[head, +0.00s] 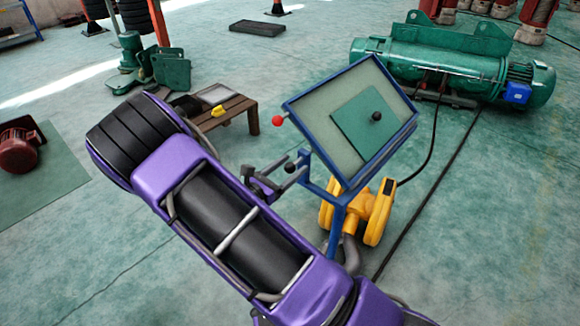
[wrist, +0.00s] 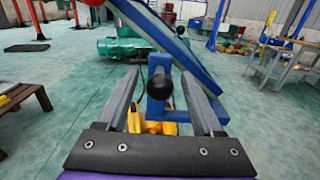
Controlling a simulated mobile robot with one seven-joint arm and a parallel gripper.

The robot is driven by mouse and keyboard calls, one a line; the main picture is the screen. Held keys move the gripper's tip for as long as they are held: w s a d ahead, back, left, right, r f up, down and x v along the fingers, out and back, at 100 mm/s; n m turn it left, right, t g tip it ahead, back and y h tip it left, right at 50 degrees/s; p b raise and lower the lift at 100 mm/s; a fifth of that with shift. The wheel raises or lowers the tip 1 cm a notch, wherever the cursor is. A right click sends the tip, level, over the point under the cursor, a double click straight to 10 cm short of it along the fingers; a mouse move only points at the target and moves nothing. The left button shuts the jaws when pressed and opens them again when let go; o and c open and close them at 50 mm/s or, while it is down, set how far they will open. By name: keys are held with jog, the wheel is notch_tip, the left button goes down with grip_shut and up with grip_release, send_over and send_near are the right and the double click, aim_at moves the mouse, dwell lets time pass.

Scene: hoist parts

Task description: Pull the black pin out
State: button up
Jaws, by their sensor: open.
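The black pin (head: 290,167) has a round black knob and sticks out from the blue stand below its tilted panel. In the wrist view the knob of the pin (wrist: 160,90) shows end-on between my two fingers, in front of a blue block. My gripper (head: 279,175) is open, its grey fingers on either side of the pin. In the wrist view a gap shows on both sides of the knob, so my gripper (wrist: 160,82) does not appear shut on it. The pin's shaft is mostly hidden behind the knob.
The tilted panel (head: 318,125) with a green plate and another black knob (head: 376,117) is just above my gripper. A red ball (head: 277,121) sticks out at its left. A yellow machine (head: 378,212) stands behind the post. A wooden bench (head: 238,110) is at the left.

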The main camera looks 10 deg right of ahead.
grip_shut()
dwell(1.4)
